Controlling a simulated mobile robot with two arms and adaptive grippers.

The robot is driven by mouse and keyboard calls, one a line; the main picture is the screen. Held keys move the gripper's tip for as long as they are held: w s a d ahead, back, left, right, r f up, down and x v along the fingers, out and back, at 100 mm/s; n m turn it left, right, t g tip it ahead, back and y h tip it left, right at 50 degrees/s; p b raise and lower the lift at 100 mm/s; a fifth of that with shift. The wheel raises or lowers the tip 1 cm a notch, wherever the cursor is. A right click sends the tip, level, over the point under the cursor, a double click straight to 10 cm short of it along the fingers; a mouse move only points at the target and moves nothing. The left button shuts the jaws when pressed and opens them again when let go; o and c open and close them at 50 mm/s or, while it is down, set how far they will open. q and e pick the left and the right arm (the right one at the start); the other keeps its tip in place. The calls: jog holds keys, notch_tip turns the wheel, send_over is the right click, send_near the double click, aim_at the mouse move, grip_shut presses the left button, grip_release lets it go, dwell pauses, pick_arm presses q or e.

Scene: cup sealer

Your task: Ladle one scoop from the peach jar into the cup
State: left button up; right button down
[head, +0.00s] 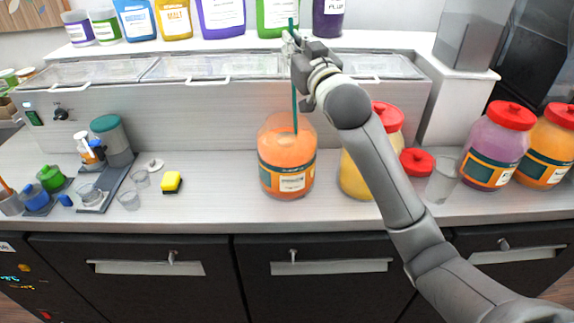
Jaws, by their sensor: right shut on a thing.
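The peach jar (285,160), full of orange contents and without a lid, stands on the counter at the middle. My right gripper (297,48) is above it, shut on the teal handle of the ladle (294,100). The handle is upright and its lower end meets the jar's mouth. The ladle's bowl is hidden, apparently inside the jar. A clear cup (441,182) stands upright on the counter to the right, beyond my right arm. It looks empty. My left gripper is not in view.
A loose red lid (417,161) lies beside the cup. A yellow jar (355,178) is partly behind my arm. Purple (490,150) and orange (545,155) lidded jars stand at right. The counter (215,190) between is clear.

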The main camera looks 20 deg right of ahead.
notch_tip(320, 180, down, 3)
jog(key=shift+f+b, duration=0.1)
jog(key=shift+b, duration=0.65)
dwell(0.7)
notch_tip(320, 180, up, 14)
jog(key=p, duration=1.3)
jog(key=shift+r, duration=0.2)
dwell(0.9)
